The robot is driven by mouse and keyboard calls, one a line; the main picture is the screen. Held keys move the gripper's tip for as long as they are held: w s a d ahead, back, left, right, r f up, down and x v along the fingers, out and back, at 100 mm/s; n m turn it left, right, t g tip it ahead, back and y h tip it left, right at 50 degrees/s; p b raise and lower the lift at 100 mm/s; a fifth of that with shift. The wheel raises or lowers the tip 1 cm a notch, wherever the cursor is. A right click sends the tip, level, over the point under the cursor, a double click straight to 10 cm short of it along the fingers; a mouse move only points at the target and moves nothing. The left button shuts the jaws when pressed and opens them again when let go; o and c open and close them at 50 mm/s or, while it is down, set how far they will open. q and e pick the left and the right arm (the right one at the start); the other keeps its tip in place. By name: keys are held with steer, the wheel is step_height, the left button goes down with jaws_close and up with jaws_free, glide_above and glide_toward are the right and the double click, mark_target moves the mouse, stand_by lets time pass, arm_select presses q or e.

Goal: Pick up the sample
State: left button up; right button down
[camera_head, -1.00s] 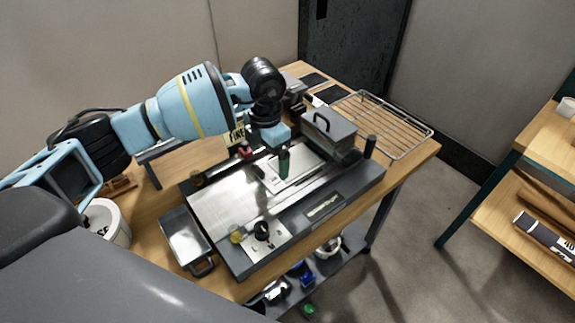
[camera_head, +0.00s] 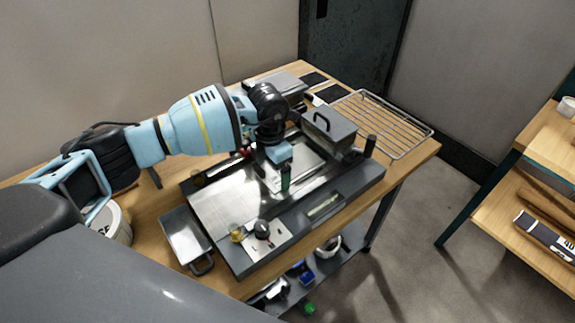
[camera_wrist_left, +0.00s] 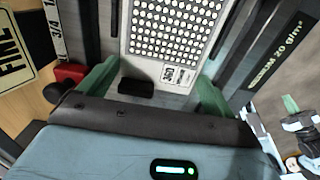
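A white plate with a grid of round dots and a printed label (camera_wrist_left: 178,75) lies on the grey bench device; it looks like the sample, but I cannot be sure. In the head view a pale panel (camera_head: 300,172) shows there, partly behind my gripper. My left gripper (camera_head: 283,180) points down just over it. In the left wrist view its two green fingers (camera_wrist_left: 157,82) are apart, one on each side of the plate's near end. A small dark block (camera_wrist_left: 136,87) sits between them. I cannot tell whether the fingers touch anything.
The grey device (camera_head: 310,208) fills the middle of the wooden table. A lidded grey box (camera_head: 329,133) and a black post (camera_head: 370,146) stand close to the gripper. A wire rack (camera_head: 385,122) lies behind, a metal tray (camera_head: 185,238) in front. A white bucket (camera_head: 118,222) stands left.

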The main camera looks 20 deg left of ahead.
arm_select(q)
steer(key=c, duration=0.4)
steer(key=shift+r, duration=0.1)
step_height(320, 180, up, 18)
steer(key=shift+f, duration=0.1)
stand_by(0.5)
